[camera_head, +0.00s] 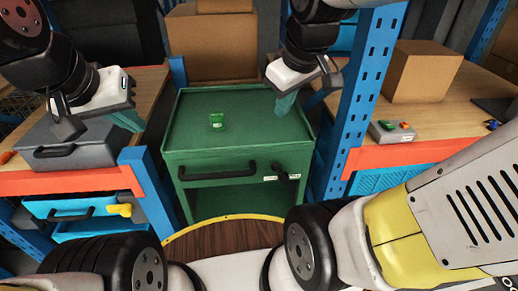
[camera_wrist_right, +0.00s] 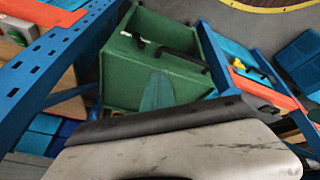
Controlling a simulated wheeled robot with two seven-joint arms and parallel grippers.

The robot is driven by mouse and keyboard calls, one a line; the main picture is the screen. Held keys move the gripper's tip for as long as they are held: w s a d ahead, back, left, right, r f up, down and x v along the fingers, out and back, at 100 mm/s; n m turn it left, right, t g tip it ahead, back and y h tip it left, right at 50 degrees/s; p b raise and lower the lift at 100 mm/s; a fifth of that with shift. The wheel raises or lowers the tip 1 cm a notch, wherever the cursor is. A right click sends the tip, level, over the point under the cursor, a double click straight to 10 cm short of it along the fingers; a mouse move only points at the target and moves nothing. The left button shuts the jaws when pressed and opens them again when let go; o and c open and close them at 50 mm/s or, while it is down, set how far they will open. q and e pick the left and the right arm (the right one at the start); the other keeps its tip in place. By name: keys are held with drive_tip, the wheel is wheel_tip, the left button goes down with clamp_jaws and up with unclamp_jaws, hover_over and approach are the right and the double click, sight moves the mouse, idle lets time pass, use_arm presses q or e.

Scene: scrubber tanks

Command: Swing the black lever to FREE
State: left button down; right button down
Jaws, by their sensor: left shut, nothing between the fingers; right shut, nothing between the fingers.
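The black lever (camera_head: 285,173) is on the upper right of the green cabinet's (camera_head: 232,167) front, right of a black bar handle (camera_head: 217,171). Small white labels flank it; their words are too small to read. In the right wrist view the lever (camera_wrist_right: 131,37) shows beside a white label, apart from the fingers. My right gripper (camera_head: 286,103) is shut and empty, above the right part of the cabinet top, behind and above the lever. Its teal fingers show in the wrist view (camera_wrist_right: 157,92). My left gripper (camera_head: 128,120) is shut and empty, left of the cabinet.
A blue rack post (camera_head: 358,100) rises close on the cabinet's right. A grey case (camera_head: 70,146) lies on the left bench and a cardboard box (camera_head: 422,72) on the right bench. The air before the cabinet front looks clear.

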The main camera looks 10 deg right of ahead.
sight(280, 172)
drive_tip(key=w+a+f+n+g+h, duration=0.1)
drive_tip(key=w+f+n+h, duration=0.1)
drive_tip(key=w+f+n, duration=0.4)
drive_tip(key=w+a+f+n+g+h, duration=0.1)
drive_tip(key=w+f+n, duration=0.5)
drive_tip(key=f+n, duration=0.7)
drive_tip(key=w+a+f+n+g+h, duration=0.1)
drive_tip(key=w+f+n+g+h, duration=0.1)
drive_tip(key=w+f+n, duration=0.5)
drive_tip(key=shift+a+f+n+h, duration=0.15)
drive_tip(key=shift+f+n, duration=0.3)
drive_tip(key=shift+n, duration=0.6)
drive_tip(key=shift+f+n+h, duration=0.2)
drive_tip(key=shift+f+n, duration=0.2)
drive_tip(key=shift+n, duration=0.6)
drive_tip(key=shift+a+f+n+h, duration=0.15)
drive_tip(key=shift+f+n, duration=0.3)
drive_tip(key=shift+n, duration=0.6)
drive_tip(key=shift+f, duration=0.15)
drive_tip(key=x, duration=1)
